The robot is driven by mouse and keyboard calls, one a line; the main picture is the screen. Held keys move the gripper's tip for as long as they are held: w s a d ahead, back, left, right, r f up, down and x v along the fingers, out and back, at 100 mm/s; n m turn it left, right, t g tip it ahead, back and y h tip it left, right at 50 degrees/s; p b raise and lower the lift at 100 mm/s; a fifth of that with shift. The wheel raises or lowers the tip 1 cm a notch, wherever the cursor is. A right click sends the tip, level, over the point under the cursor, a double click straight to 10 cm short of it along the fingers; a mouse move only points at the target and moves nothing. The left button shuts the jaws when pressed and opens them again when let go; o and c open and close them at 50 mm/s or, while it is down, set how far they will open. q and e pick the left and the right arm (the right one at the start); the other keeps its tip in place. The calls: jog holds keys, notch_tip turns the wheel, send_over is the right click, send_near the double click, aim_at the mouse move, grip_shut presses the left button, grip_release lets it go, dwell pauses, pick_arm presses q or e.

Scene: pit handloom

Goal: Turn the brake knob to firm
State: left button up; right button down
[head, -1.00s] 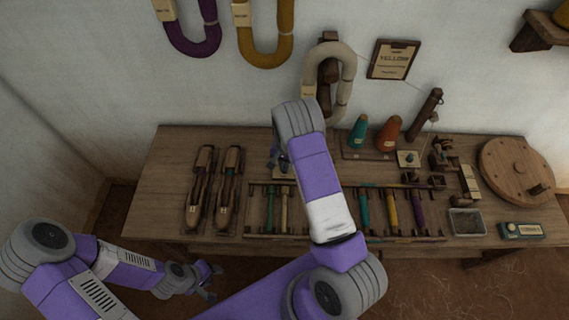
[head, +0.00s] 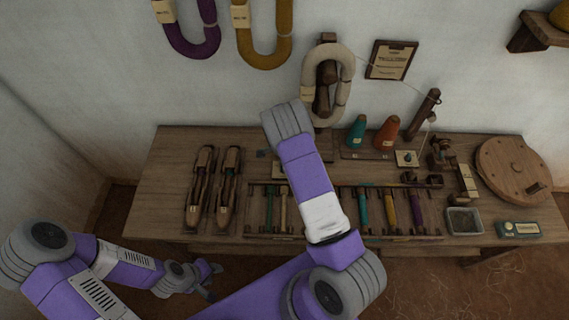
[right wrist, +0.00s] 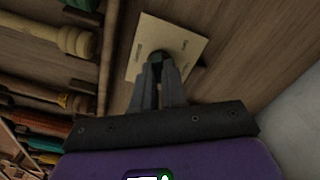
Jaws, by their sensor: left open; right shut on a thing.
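The brake knob (right wrist: 157,56) is a small dark round piece at the middle of a square cream plate (right wrist: 185,40) with small marks. My right gripper (right wrist: 160,66) reaches over the plate in the right wrist view. Its fingers are close together on the knob and cover most of it, so the way it points cannot be read. My left gripper (head: 211,283) is open and empty, low in front of the bench.
A rack with several coloured bobbins (head: 390,208) lies beside the plate on the bench (head: 163,190). Two wooden shuttles (head: 228,190) lie to the left. Cones (head: 387,133), a second cream plate (head: 406,158) and a round wooden disc (head: 512,165) stand to the right.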

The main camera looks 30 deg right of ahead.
dwell(0.4)
jog(key=c, duration=1.2)
grip_release()
notch_tip(320, 180, up, 8)
jog(key=shift+f+p, duration=0.2)
jog(key=shift+p, duration=0.65)
